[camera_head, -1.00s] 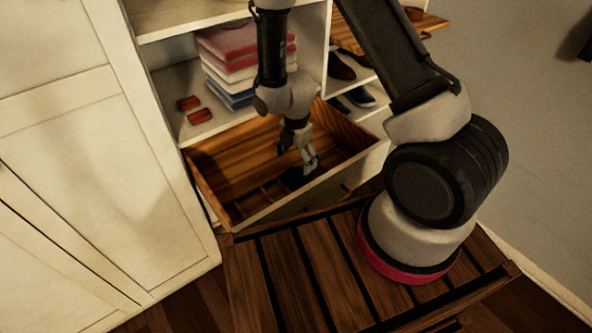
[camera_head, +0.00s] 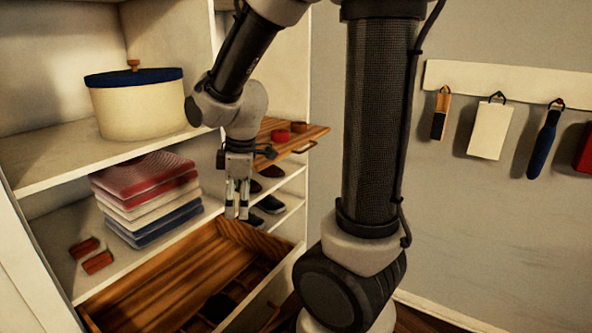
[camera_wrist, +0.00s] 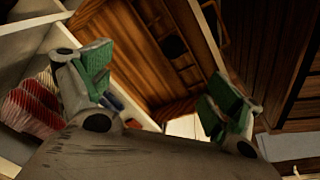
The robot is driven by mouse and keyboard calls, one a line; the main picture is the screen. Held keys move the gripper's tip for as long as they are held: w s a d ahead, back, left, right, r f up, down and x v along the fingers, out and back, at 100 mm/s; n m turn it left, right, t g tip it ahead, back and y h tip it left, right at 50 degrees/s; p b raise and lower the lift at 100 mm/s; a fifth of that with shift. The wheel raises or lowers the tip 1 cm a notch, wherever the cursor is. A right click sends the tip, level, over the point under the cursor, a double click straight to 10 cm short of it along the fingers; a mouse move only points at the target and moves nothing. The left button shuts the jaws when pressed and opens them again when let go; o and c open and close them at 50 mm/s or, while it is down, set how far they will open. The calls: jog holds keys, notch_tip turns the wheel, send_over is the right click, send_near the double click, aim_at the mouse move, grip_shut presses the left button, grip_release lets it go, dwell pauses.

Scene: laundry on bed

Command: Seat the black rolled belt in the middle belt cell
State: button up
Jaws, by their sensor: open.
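The open wooden drawer (camera_head: 165,277) has small divided cells along its front side. A dark, round shape that looks like the black rolled belt (camera_head: 217,306) lies low among these cells. In the wrist view the belt (camera_wrist: 174,47) sits between dividers, with cells to either side, seemingly in the middle one; I cannot tell how flat it lies. My gripper (camera_head: 237,212) hangs above the drawer's back part, apart from the belt, pointing down. Its green-padded fingers (camera_wrist: 160,88) are spread, with nothing between them.
Folded clothes (camera_head: 150,200) and two small red-brown items (camera_head: 92,256) lie on the shelf left of my gripper. A pull-out wooden board (camera_head: 290,140) with red and brown rolls sits behind it at right. Shoes (camera_head: 268,204) stand below. A lidded round box (camera_head: 138,103) is above.

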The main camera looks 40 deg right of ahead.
jog(key=s+d+r+m+t, duration=0.1)
jog(key=s+d+r+m, duration=0.2)
jog(key=s+r+m, duration=0.2)
jog(key=s+d+r+m+t, duration=0.1)
jog(key=s+d+r+m, duration=0.2)
jog(key=s+r+m, duration=0.3)
jog(key=s, duration=0.4)
jog(key=shift+r+m, duration=0.15)
jog(key=shift+m, duration=0.15)
jog(key=shift+d, duration=0.15)
